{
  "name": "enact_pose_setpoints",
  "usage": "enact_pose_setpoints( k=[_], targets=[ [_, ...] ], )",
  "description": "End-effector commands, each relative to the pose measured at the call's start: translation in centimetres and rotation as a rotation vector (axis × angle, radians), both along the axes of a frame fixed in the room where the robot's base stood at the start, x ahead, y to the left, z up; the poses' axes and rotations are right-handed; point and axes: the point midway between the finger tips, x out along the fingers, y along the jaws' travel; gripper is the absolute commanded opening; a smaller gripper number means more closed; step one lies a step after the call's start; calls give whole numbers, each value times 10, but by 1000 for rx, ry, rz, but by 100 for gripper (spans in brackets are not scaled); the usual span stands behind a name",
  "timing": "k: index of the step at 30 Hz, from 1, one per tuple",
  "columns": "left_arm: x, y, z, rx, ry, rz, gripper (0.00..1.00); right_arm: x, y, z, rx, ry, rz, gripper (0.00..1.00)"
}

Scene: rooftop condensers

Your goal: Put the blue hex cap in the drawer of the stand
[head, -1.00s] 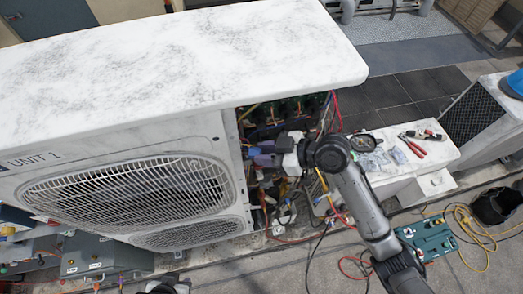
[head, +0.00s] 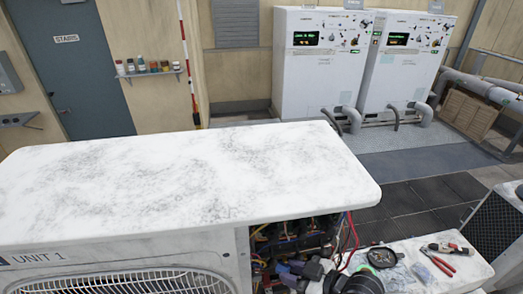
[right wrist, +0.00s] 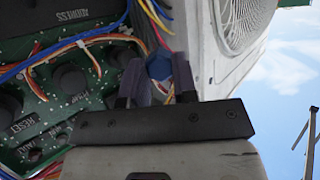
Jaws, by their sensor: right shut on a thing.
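The blue hex cap (right wrist: 159,66) sits between the two fingers of my right gripper (right wrist: 158,85) in the right wrist view, and the gripper is shut on it. Around it are coloured wires and a green circuit board (right wrist: 60,110) with black round parts. In the head view my right gripper (head: 287,271) is at the open, wire-filled side of UNIT 1, low in the picture; the cap cannot be made out there. The white stand (head: 478,273) is at the lower right with its top in view; its drawer is below the picture. My left gripper is not in view.
UNIT 1 (head: 180,180) has a wide white top that fills the left and middle. On the stand lie red-handled pliers (head: 440,262), a round black gauge (head: 382,257) and small clear bags. A dark mesh-sided unit (head: 500,235) stands at right. Two white cabinets (head: 320,65) are far behind.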

Motion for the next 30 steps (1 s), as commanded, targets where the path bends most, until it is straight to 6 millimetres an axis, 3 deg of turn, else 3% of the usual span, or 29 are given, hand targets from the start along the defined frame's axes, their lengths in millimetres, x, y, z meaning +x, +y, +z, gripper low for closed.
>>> enact_pose_setpoints(
  k=[8, 13, 18, 22, 24, 30],
  targets=[
    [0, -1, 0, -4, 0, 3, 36, 19, -32, 20, -1, -6, -400, 0],
    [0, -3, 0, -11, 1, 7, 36, 26, -65, 53, 1, -9, -688, 0],
    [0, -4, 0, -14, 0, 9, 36, 14, -104, 94, 7, -4, -925, 0],
    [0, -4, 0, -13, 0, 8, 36, -6, -122, 115, 5, -2, -1007, 0],
    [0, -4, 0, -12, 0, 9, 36, -17, -124, 107, -2, 5, -1002, 0],
    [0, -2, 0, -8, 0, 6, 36, -20, -125, 90, -3, 2, -1004, 0]
  ],
)
